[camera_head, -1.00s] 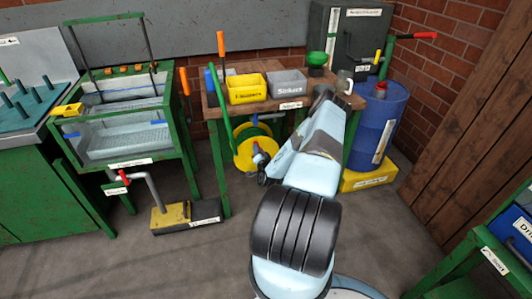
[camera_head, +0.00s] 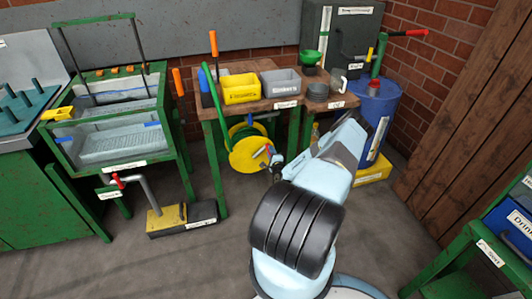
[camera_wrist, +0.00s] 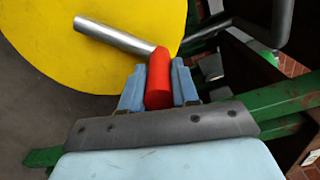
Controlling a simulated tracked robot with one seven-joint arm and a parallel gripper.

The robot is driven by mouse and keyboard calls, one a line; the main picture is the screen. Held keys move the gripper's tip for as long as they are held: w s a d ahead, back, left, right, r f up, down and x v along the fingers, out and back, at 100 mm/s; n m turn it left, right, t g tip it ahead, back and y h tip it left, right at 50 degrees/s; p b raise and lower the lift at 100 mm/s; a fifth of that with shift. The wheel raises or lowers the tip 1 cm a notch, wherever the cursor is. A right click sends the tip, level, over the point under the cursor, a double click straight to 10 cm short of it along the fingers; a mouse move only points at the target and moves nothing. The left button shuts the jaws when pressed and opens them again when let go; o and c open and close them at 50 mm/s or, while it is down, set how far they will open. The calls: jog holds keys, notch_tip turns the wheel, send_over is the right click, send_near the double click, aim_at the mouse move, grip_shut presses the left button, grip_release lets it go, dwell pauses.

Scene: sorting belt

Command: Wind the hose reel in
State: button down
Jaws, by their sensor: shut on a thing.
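The hose reel (camera_head: 246,155) has a yellow disc and stands under the wooden bench, with a green hose rising at its left. In the wrist view its yellow disc (camera_wrist: 80,55) fills the upper left. A grey metal crank arm (camera_wrist: 112,35) runs across the disc to a red crank handle (camera_wrist: 158,80). My gripper (camera_wrist: 159,88) is shut on the red handle, one blue finger on each side. In the head view my gripper (camera_head: 272,162) is at the right side of the disc, small and partly hidden by my arm.
A blue drum (camera_head: 372,110) stands right.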

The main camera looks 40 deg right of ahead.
jog(key=shift+d+f+m, duration=0.45)
jog(key=shift+f+m, duration=0.35)
jog(key=shift+m, duration=0.2)
jog(key=shift+d+f, duration=0.2)
jog(key=shift+f, duration=0.35)
jog(key=shift+s+f, duration=0.1)
jog(key=c, duration=1)
grip_release()
jog(key=shift+o, duration=0.8)
jog(key=shift+d, duration=0.15)
jog(key=v, duration=1.4)
